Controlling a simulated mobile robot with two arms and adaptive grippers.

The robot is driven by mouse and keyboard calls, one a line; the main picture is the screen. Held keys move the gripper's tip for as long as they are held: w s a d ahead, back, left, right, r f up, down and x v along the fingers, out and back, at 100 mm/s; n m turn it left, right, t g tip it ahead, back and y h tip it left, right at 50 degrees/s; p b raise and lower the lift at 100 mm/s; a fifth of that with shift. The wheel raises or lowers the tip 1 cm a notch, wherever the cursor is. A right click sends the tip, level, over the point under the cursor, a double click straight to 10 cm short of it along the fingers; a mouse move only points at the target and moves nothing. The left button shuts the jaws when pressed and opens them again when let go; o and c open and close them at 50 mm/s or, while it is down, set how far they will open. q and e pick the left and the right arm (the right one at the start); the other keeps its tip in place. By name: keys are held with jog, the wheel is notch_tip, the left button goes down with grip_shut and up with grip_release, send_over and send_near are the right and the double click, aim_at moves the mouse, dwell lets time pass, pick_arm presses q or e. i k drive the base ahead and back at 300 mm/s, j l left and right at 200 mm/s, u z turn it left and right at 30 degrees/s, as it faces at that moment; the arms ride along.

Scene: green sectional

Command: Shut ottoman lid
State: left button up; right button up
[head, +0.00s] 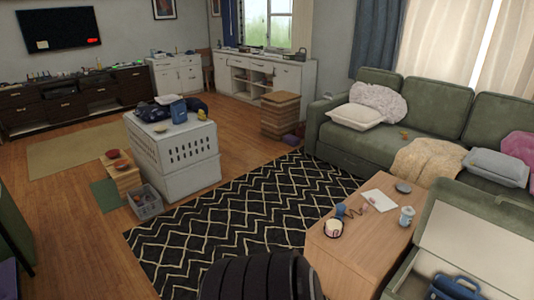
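The green ottoman (398,284) is at the bottom right corner, partly cut off by the frame edge. Its lid (475,238) stands open, with the pale inner face showing and a green rim around it. A blue object (455,288) lies in the ottoman below the lid. Neither of my grippers is in view. A black ribbed part at the bottom middle appears to be mine.
A wooden coffee table (350,258) with small items stands just left of the ottoman. A green sectional (365,145) is behind. A patterned rug (230,215) and a white crate (178,160) lie to the left. Wood floor at lower left is clear.

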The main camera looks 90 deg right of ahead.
aim_at(489, 238)
jog(key=z, duration=4.5)
jog(key=i+j+z, duration=0.1)
jog(key=i+j, duration=1)
jog(key=i, duration=0.15)
